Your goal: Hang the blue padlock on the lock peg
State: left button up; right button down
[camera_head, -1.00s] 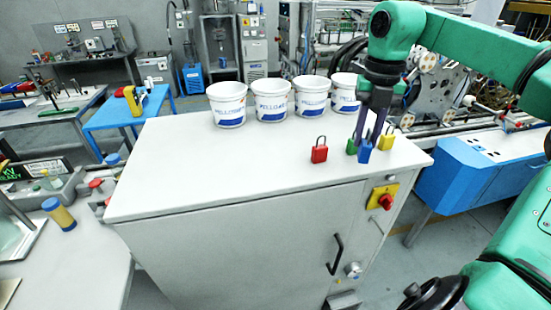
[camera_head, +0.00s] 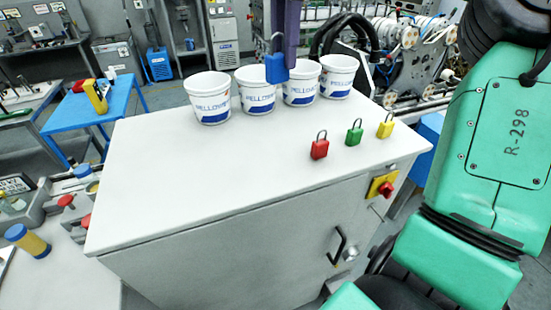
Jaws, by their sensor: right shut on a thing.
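The blue padlock (camera_head: 276,68) hangs upright in the air, shackle up, in front of the white buckets. My right gripper (camera_head: 289,42), with purple fingers, is shut on it; the upper part of the gripper is cut off by the top edge. A small thin part (camera_head: 376,211) sticks out of the cabinet front below the yellow plate with the red switch (camera_head: 386,189); I cannot tell whether it is the lock peg. My left gripper is not in view.
Red (camera_head: 319,149), green (camera_head: 354,134) and yellow (camera_head: 386,127) padlocks stand on the right of the white cabinet top (camera_head: 200,170). Several white buckets (camera_head: 208,98) line its back edge. The left and middle of the top are clear. A black handle (camera_head: 338,245) is on the cabinet front.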

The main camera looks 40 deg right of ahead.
aim_at(279, 78)
jog(key=shift+s, duration=0.35)
jog(key=shift+w+a+f, duration=0.1)
jog(key=shift+w+f, duration=0.1)
jog(key=shift+f, duration=0.05)
jog(key=f, duration=0.2)
jog(key=w+f, duration=0.1)
jog(key=f, duration=0.2)
jog(key=shift+w, duration=0.2)
notch_tip(279, 78, down, 14)
jog(key=p, duration=0.2)
jog(key=shift+s+r+p, duration=0.15)
jog(key=shift+p, duration=0.2)
jog(key=shift+f, duration=0.55)
jog(key=c, duration=1.1)
grip_release()
jog(key=shift+b, duration=0.35)
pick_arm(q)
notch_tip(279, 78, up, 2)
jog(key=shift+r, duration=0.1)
pick_arm(e)
jog(key=o, duration=0.4)
